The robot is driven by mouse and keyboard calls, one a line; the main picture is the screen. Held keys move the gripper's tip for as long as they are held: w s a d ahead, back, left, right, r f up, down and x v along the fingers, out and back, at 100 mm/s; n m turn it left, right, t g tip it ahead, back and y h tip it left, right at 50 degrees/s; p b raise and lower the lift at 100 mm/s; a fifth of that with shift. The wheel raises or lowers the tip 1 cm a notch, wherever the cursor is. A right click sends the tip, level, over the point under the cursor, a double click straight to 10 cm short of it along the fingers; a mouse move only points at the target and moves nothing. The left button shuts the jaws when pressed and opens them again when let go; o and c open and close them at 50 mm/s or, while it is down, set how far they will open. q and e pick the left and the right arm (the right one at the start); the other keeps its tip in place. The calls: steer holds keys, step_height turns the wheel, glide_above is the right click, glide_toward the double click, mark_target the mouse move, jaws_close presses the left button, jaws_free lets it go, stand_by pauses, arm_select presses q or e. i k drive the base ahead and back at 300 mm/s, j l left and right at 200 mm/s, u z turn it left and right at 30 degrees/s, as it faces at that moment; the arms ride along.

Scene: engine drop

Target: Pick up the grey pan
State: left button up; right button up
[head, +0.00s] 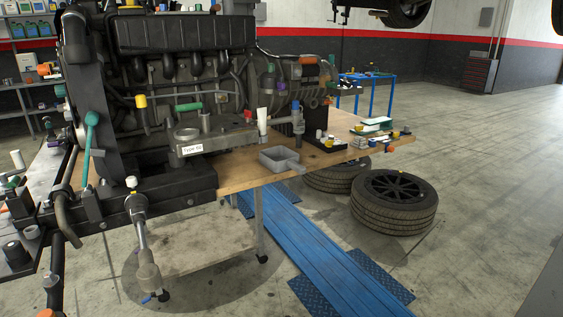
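The grey pan (280,154) is a small, shallow, rectangular tray with a raised rim. It sits upright on the front edge of the wooden workbench (330,157), right of the engine's lower part, and looks empty. Neither of my grippers is in view.
A large dark engine (180,75) on a black stand (170,193) fills the left side, close to the pan.

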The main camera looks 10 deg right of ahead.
mark_target(279, 160)
steer(key=i+l+u, duration=0.15)
steer(key=i+l, duration=0.15)
steer(key=i, duration=0.25)
steer(key=i+l+u, duration=0.2)
steer(key=i+l, duration=0.2)
steer(key=i, duration=0.2)
